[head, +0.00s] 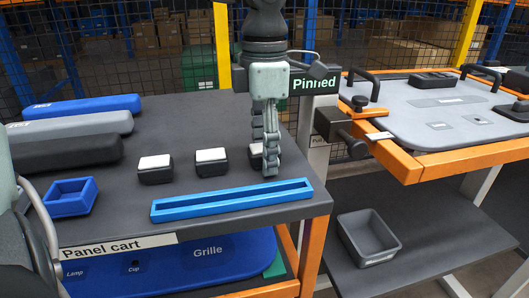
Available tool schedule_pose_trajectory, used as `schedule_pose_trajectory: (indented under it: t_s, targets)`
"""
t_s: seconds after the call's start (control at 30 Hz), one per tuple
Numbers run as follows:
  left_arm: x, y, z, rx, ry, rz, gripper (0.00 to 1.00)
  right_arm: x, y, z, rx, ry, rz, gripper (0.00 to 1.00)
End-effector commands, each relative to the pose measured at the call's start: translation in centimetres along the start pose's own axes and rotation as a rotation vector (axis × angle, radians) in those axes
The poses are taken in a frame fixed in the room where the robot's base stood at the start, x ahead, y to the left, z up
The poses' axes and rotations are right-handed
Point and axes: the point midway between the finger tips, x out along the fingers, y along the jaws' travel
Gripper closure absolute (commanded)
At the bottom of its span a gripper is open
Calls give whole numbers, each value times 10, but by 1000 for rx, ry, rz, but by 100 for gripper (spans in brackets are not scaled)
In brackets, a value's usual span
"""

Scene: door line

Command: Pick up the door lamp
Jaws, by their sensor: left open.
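Several small black blocks with white tops, which look like the door lamps, stand in a row on the dark cart top. The left one (155,170) and the middle one (211,163) show fully. The right one (254,156) is partly hidden behind my left gripper (270,172). That gripper is open and points straight down, its fingers overlapping in this view. Its fingertips are at the right block, in front of it in the picture; I cannot tell whether they touch it. My right gripper is not in view.
A long blue tray (232,201) lies just in front of the row. A blue bin (70,197) and long bars (80,107) are at the left. A grey door panel (440,100) lies on the orange-framed table at the right, with a grey bin (368,236) below.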

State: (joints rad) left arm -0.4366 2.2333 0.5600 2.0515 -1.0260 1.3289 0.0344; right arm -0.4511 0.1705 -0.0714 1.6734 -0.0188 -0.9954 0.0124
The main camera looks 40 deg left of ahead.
Motion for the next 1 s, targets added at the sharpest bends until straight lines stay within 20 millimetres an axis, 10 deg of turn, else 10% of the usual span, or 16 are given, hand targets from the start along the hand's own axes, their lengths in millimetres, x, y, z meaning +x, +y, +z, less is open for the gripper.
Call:
schedule_pose_trajectory:
  t_s: [0.13, 0.53, 1.0]
  targets:
    - [0, 0, 0, 0, 0, 0, 45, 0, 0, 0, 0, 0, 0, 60]
    - [0, 0, 0, 0, 0, 0, 94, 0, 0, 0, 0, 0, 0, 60]
    - [-16, 1, 1, 0, -2, 3, 95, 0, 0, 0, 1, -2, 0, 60]
